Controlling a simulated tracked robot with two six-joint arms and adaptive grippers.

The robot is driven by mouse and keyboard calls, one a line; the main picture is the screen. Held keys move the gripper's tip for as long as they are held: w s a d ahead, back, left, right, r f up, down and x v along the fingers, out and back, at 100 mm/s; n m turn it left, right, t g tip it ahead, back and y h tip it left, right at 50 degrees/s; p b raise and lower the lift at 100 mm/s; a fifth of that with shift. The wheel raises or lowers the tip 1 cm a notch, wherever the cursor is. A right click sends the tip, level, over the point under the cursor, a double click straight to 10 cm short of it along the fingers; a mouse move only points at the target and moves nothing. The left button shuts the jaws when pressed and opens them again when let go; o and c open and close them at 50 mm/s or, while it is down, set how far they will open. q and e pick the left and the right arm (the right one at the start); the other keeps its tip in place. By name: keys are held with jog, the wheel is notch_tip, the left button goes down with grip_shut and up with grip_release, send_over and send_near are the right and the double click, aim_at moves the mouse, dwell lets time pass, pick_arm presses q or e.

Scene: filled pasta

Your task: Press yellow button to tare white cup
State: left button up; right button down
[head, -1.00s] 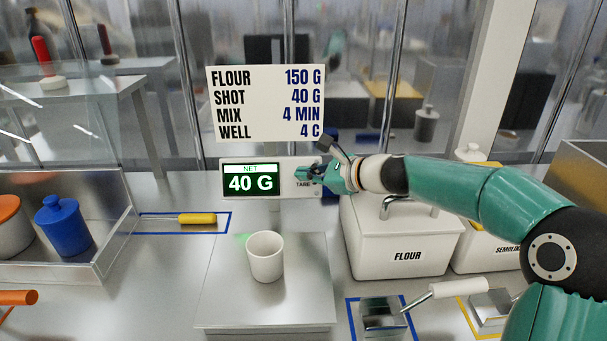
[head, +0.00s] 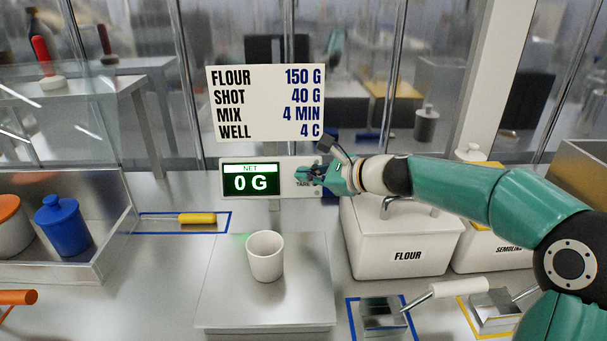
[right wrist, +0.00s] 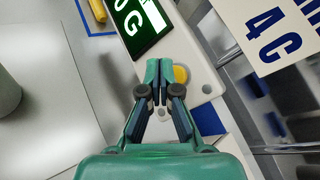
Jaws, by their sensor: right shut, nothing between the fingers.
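The white cup (head: 265,256) stands upright on the steel scale plate (head: 230,303). Behind it, the scale display (head: 251,182) reads NET 0 G. The yellow button (right wrist: 180,74) shows in the right wrist view on the white panel, just beside my shut fingertips. In the head view my gripper hides the button above the TARE label. My right gripper (head: 308,173) is shut and empty, with its tips at the panel. It also shows in the right wrist view (right wrist: 159,72); whether the tips touch the panel I cannot tell. My left gripper is not in view.
A sign (head: 265,103) stands above the display. A white FLOUR bin (head: 400,238) sits below my right forearm. Steel scoops (head: 383,314) lie in front of it.

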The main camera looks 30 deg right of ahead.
jog(key=shift+r, duration=0.1)
jog(key=s, duration=0.1)
jog(key=s+a+r, duration=0.2)
jog(key=s, duration=0.1)
dwell(0.5)
jog(key=shift+s+f, duration=0.1)
dwell(0.6)
